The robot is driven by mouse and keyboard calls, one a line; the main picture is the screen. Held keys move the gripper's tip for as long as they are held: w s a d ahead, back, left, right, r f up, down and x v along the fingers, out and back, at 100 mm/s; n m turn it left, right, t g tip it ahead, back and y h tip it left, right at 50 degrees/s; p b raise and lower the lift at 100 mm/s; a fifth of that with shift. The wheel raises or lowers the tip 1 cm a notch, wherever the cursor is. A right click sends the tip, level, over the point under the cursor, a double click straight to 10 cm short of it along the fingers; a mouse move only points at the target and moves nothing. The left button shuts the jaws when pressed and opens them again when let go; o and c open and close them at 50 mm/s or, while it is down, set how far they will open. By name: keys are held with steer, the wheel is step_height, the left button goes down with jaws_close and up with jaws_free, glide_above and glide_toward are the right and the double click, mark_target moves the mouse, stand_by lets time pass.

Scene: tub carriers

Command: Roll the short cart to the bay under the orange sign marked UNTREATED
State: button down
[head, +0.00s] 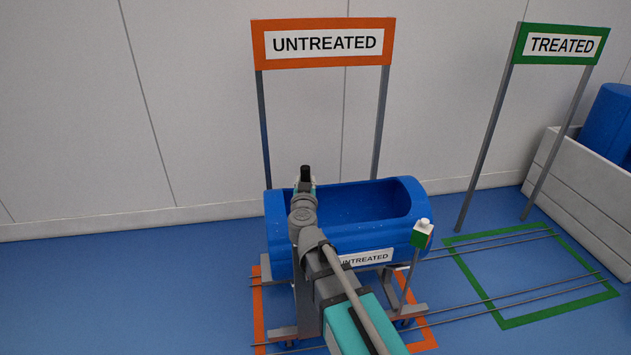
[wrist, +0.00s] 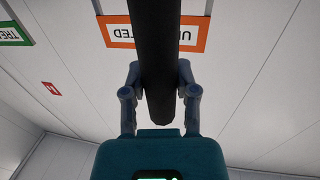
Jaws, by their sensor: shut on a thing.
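The cart carries a blue tub (head: 405,195) with a white UNTREATED label (head: 367,258) on its near side. It stands within the orange floor outline (head: 258,310), below the orange UNTREATED sign (head: 324,43). My arm hides part of its near left side and frame. My gripper (wrist: 158,85) is shut on a black bar (wrist: 155,40), which runs between the fingers in the wrist view. The top of a black upright piece (head: 306,173) shows at my arm's end in the head view. The orange sign also shows upside down in the wrist view (wrist: 125,32).
A green TREATED sign (head: 560,44) and green floor outline (head: 515,322) are on the right. Thin rails (head: 480,302) cross both bays. A green-and-white marker on a post (head: 422,232) stands at the cart's right front. A pale bin (head: 580,185) holds something blue.

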steer(key=shift+d, duration=0.1)
steer(key=shift+c, duration=1.9)
jaws_free()
steer(key=shift+d+f, duration=0.1)
steer(key=shift+d, duration=0.05)
steer(key=shift+s, duration=3.8)
